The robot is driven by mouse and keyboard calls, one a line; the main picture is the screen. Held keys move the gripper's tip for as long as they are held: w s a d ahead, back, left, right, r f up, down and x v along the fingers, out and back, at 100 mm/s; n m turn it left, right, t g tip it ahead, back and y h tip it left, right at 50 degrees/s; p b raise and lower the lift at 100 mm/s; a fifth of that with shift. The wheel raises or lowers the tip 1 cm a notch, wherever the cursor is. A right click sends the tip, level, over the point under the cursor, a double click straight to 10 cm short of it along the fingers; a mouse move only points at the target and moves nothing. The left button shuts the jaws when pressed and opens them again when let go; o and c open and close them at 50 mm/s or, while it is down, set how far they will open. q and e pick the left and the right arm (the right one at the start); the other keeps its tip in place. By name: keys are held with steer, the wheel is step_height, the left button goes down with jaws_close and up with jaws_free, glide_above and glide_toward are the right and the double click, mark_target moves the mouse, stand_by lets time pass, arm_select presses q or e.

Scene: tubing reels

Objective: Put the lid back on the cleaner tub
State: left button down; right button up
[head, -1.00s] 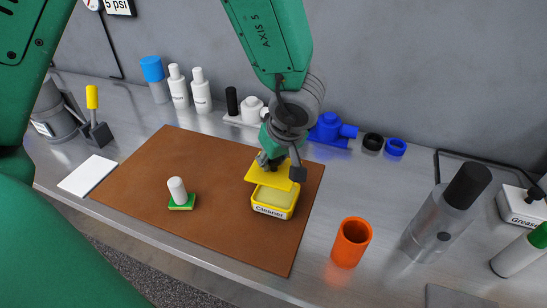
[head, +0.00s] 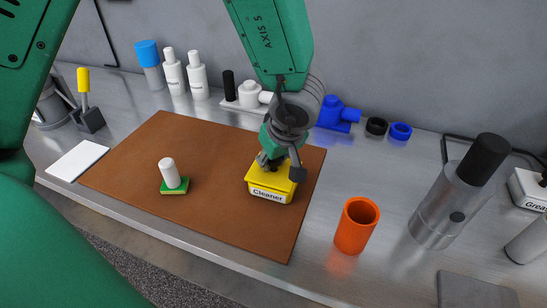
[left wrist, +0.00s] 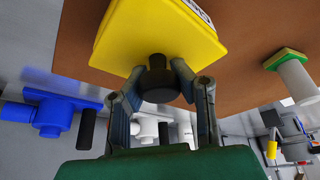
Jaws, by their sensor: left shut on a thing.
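The yellow cleaner tub (head: 268,195) stands on the brown mat near its right side. Its label faces front. The yellow lid (head: 255,175) lies over the tub's top, and I see no clear gap in the head view. My left gripper (head: 277,163) is above the lid, pointing down. In the left wrist view the fingers (left wrist: 157,82) are shut on the lid's black knob (left wrist: 158,78). The lid (left wrist: 150,40) fills the top there and hides most of the tub. My right gripper is not in view.
The brown mat (head: 215,215) holds a green-based scrubber with a white handle (head: 171,175). An orange cup (head: 356,226) stands right of the mat. Blue and white fittings and bottles line the wall. The mat's middle is clear.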

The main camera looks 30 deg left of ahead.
arm_select(q)
steer(key=shift+d+r, duration=0.1)
steer(key=shift+d, duration=0.2)
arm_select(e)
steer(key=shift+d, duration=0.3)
arm_select(q)
steer(key=shift+a+p, duration=0.35)
steer(key=shift+a, duration=0.05)
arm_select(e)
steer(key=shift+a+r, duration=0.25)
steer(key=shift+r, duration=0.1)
arm_select(q)
steer(key=shift+d, duration=0.1)
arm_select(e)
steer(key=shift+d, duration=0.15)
arm_select(q)
steer(key=shift+d+p, duration=0.1)
steer(key=shift+p, duration=0.4)
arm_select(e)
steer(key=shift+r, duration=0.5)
arm_select(q)
steer(key=shift+p, duration=0.3)
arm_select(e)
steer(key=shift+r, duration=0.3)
arm_select(q)
steer(key=shift+p, duration=0.4)
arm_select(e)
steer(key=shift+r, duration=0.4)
